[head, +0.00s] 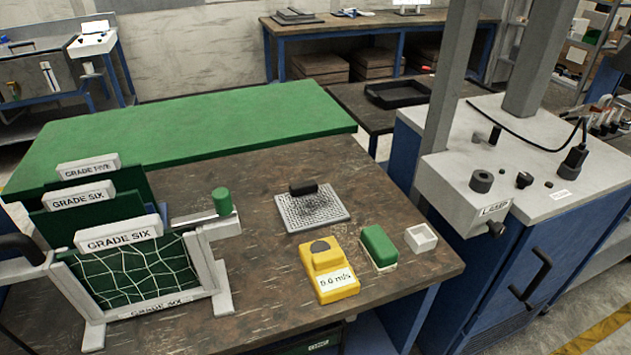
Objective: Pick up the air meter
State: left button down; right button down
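The air meter is a yellow box-shaped device (317,258) with a raised, dark-topped upper part and a white label that appears to read "0.0 m/s". It lies on the brown worktable (250,295) near its front right edge. Nothing covers it, and nothing is touching it from above. Neither of my grippers shows in the head view.
A grey textured plate (312,208) with a black piece (303,188) lies behind. A rack of grade panels (135,273) stands left. A grey-blue machine (500,190) stands right.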

aim_at(333, 278)
jog(key=l+u, duration=0.15)
jog(key=u, duration=0.35)
jog(key=l+u, duration=0.25)
jog(key=l, duration=0.2)
jog(key=l+u, duration=0.25)
jog(key=l, duration=0.15)
jog(key=k+l, duration=0.1)
jog(key=l, duration=0.3)
jog(key=k+l+u, duration=0.1)
jog(key=l, duration=0.3)
jog(key=k+l, duration=0.1)
jog(key=l, duration=0.3)
jog(key=k+l, duration=0.1)
jog(key=l, duration=0.3)
jog(key=k+l+u, duration=0.1)
jog(key=l, duration=0.3)
